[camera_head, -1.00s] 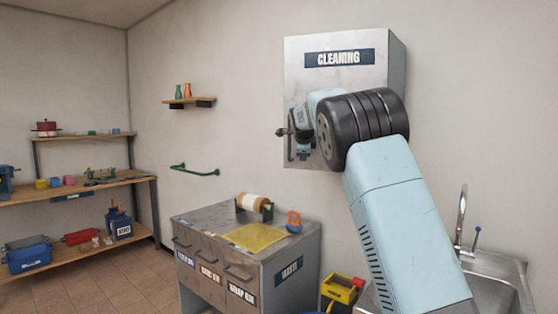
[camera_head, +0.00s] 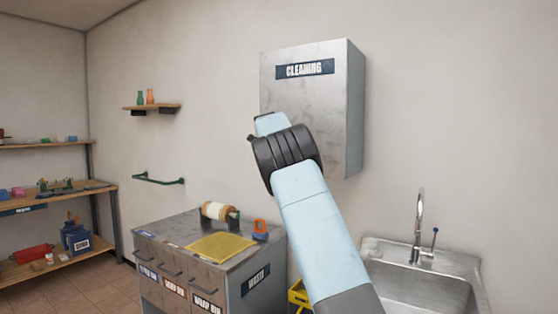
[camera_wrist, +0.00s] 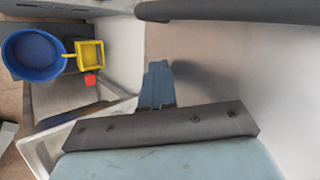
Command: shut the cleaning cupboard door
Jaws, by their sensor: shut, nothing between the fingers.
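The cleaning cupboard (camera_head: 355,110) is a grey metal box on the wall, labelled CLEANING. Its door (camera_head: 290,95) looks flush with the box, with no gap showing along its visible edges. My arm hides its lower left part and the handle in the head view. In the wrist view, the door's metal face (camera_wrist: 255,75) fills the right side, and a dark bar (camera_wrist: 235,12), apparently its handle, crosses the top. My gripper (camera_wrist: 158,82) is shut and empty, close beside the metal face; contact cannot be told. The gripper is hidden in the head view.
A metal sink (camera_head: 420,285) with a tap stands at lower right. A waste cabinet (camera_head: 262,285) stands below left of the cupboard. The wrist view shows a blue bucket (camera_wrist: 33,55) and a yellow container (camera_wrist: 90,55) below. Wall left of the cupboard is mostly clear.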

